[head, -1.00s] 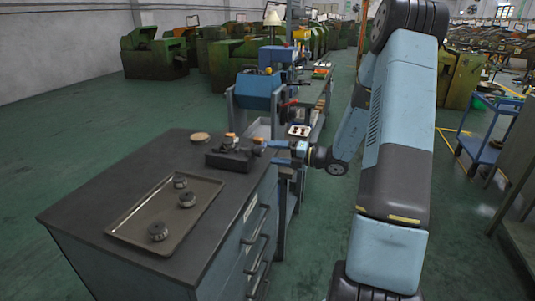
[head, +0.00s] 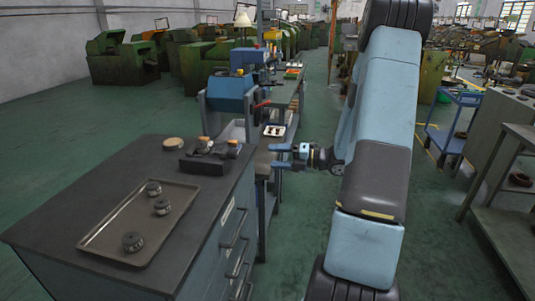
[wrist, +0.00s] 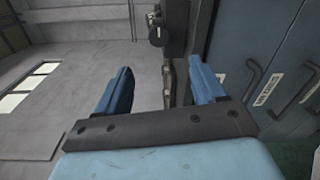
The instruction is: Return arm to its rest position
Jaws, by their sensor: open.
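My gripper (head: 281,156) is at the end of my blue arm in the head view, right of the dark-topped cabinet (head: 68,194) and level with its far end. Its two blue fingers point left, spread apart with nothing between them. In the wrist view my gripper (wrist: 165,85) also shows its fingers wide apart and empty. The cabinet's blue drawer front (wrist: 262,45) shows on the right there. A dark block (head: 204,164) with small round parts in it sits on the cabinet's far right corner, left of the fingertips and apart from them.
A tray (head: 110,222) with three dark round parts lies on the cabinet. A tan disc (head: 173,143) lies behind the block. A workbench with a blue machine (head: 231,95) stands beyond the cabinet. A blue cart (head: 449,130) and a grey shelf (head: 505,225) stand to the right, with open green floor between.

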